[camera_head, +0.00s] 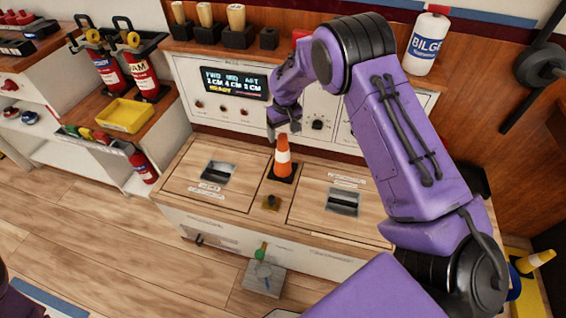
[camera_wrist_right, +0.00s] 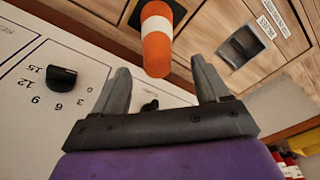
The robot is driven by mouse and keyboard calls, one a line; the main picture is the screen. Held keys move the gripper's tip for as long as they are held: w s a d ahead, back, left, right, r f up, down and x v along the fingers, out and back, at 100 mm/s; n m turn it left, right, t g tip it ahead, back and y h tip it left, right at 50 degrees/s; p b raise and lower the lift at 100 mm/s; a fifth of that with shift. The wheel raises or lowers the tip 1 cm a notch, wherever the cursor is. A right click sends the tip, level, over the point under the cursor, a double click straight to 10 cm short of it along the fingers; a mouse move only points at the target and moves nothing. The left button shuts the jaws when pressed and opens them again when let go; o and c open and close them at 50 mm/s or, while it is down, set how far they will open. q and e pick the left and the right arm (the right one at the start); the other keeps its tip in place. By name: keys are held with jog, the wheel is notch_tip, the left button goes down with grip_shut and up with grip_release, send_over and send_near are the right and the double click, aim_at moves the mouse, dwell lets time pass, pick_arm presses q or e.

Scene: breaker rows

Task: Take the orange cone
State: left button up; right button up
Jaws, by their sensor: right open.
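The orange cone (camera_head: 283,160) with a white band stands upright on its dark base on the wooden counter (camera_head: 240,200), between two recessed hatches. My right gripper (camera_head: 284,128) is just above and behind the cone's tip, pointing down toward it. In the right wrist view the gripper (camera_wrist_right: 160,80) is open and empty. The cone (camera_wrist_right: 157,50) shows there beyond the fingers, its orange tip toward the gap between them. I cannot tell whether a finger touches it. My left gripper is not in view.
A white control panel (camera_head: 190,75) with a display and knobs rises close behind the cone. A yellow tray (camera_head: 125,115) and red extinguishers (camera_head: 148,78) are at left. A BILGE bottle (camera_head: 427,42) stands on the upper shelf.

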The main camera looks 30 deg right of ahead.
aim_at(283, 136)
jog(key=f, duration=0.5)
jog(key=shift+w+d+f, duration=0.25)
jog(key=shift+w, duration=0.15)
jog(key=shift+s+r, duration=0.1)
jog(key=shift+c, duration=0.3)
grip_shut()
